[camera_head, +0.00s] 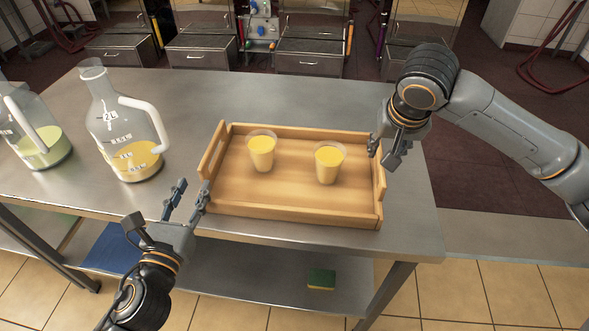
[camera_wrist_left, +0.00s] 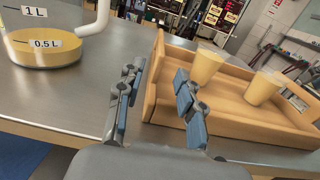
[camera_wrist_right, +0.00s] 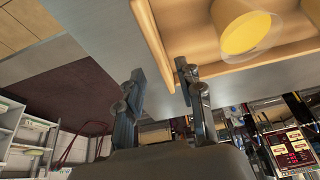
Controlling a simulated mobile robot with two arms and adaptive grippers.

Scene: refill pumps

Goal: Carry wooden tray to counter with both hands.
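The wooden tray (camera_head: 300,211) rests on the steel counter, with two cups of yellow liquid in it, a left cup (camera_head: 262,153) and a right cup (camera_head: 328,163). My left gripper (camera_head: 190,190) is open beside the tray's left end; in the left wrist view its fingers (camera_wrist_left: 152,92) are spread and empty, near the tray's end wall (camera_wrist_left: 152,85). My right gripper (camera_head: 385,152) is at the tray's right end. In the right wrist view its fingers (camera_wrist_right: 160,82) are apart, close to the tray wall (camera_wrist_right: 150,40); whether a finger touches the tray is unclear.
Two glass jugs with yellow liquid, one nearer (camera_head: 125,135) and one at the far left (camera_head: 35,140), stand left of the tray. The steel counter (camera_head: 200,90) is clear behind the tray. A green-yellow sponge (camera_head: 321,279) lies on the lower shelf.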

